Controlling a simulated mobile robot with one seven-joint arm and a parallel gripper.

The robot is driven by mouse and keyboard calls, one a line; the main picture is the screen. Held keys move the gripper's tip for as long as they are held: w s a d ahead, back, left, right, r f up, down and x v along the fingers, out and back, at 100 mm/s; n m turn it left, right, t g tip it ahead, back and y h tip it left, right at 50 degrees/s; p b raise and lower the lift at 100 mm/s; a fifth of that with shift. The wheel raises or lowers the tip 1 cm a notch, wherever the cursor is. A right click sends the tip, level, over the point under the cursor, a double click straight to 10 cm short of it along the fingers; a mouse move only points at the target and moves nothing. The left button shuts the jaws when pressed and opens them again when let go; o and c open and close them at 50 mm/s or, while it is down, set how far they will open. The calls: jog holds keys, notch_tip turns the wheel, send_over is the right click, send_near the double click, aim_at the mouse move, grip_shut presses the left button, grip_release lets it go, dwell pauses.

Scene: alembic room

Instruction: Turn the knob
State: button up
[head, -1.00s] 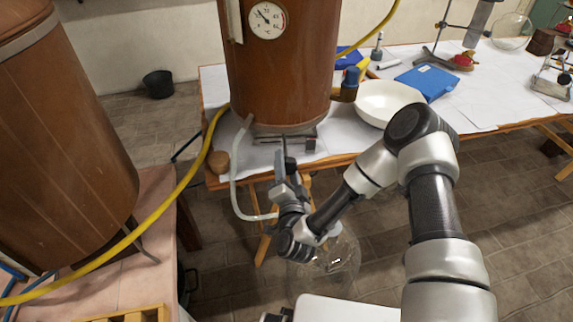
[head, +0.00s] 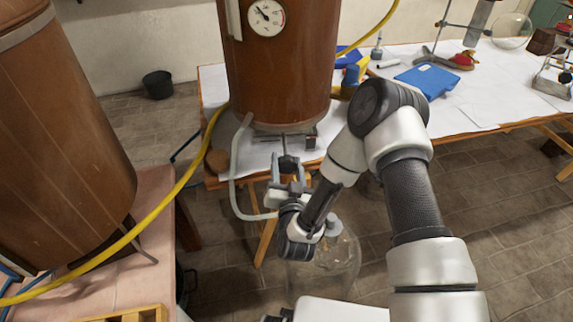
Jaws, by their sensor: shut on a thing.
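A small dark knob (head: 288,162) sits at the front below the copper vessel (head: 280,75), on a short stem near the table edge. My gripper (head: 288,168) reaches up to it from below, with one finger on each side. The fingers are shut on the knob. My wrist hides what lies directly below the grip. The knob's exact angle is too small to read.
A white table (head: 470,115) bears the vessel, a blue book (head: 427,81) and glassware stands. A pale hose (head: 235,185) hangs left of my gripper. A glass flask (head: 335,265) is below my wrist. A yellow hose (head: 160,215) crosses at left.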

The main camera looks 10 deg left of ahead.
jog(key=shift+w+r, duration=0.1)
jog(key=shift+r, duration=0.05)
jog(key=o, duration=1.1)
jog(key=shift+c, duration=0.2)
jog(key=shift+f, duration=0.2)
